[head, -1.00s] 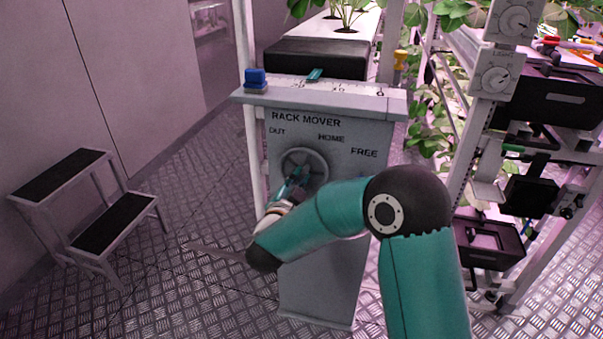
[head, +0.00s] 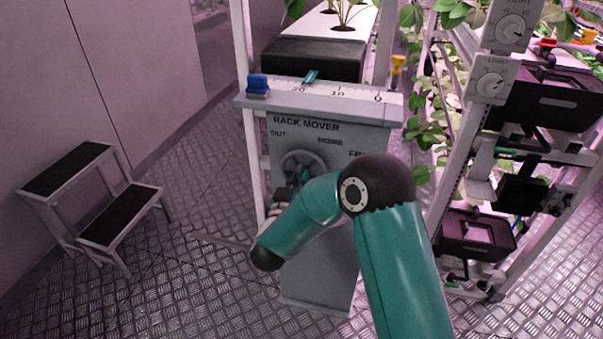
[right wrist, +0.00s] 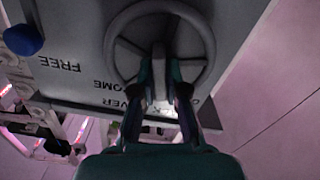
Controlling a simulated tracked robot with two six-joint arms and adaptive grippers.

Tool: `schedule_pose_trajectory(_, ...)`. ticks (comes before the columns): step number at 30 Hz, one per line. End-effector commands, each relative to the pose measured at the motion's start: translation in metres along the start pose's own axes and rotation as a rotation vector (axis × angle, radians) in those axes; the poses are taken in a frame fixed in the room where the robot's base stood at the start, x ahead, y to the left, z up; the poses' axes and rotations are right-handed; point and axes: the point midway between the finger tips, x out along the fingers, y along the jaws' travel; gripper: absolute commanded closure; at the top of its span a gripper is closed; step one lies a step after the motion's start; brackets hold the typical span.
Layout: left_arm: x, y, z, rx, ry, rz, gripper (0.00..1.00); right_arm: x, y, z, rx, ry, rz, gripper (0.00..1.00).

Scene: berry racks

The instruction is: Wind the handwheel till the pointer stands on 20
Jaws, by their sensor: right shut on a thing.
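The grey rack mover (head: 320,230) stands upright with a white scale (head: 345,92) along its top. The teal pointer (head: 311,76) stands close to the 20 mark, seemingly a little on its 10 side. The grey handwheel (head: 318,158) is on the panel's face, its lower part hidden behind my right arm. In the right wrist view the handwheel (right wrist: 203,37) shows its round rim and spokes. My right gripper (right wrist: 162,82) is shut on a grey part of it, a spoke or a grip, inside the rim. My left gripper is not in view.
A blue block (head: 258,82) sits at the scale's left end. A blue knob (right wrist: 22,40) shows beside FREE in the right wrist view. A step stool (head: 95,205) stands at left on open metal floor. Plant racks with dark crates (head: 480,238) stand at right.

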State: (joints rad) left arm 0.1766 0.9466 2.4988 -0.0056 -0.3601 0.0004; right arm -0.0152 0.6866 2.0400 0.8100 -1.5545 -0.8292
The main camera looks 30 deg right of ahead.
Motion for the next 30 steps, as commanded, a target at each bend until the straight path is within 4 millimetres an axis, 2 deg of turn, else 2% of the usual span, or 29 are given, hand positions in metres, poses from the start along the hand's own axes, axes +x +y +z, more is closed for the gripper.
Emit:
schedule_pose_trajectory(3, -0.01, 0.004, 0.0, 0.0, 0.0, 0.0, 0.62, -0.002, -0.003, 0.003, -0.112, -0.012, -0.014, 1.0)
schedule_pose_trajectory(12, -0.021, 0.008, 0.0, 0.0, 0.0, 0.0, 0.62, -0.002, -0.003, 0.004, -0.313, -0.01, -0.014, 1.0)
schedule_pose_trajectory(19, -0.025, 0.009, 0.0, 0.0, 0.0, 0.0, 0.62, -0.002, -0.004, 0.005, -0.387, -0.009, -0.015, 1.0)
schedule_pose_trajectory(30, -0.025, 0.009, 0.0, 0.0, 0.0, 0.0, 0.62, -0.002, -0.004, 0.006, -0.405, -0.008, -0.015, 1.0)
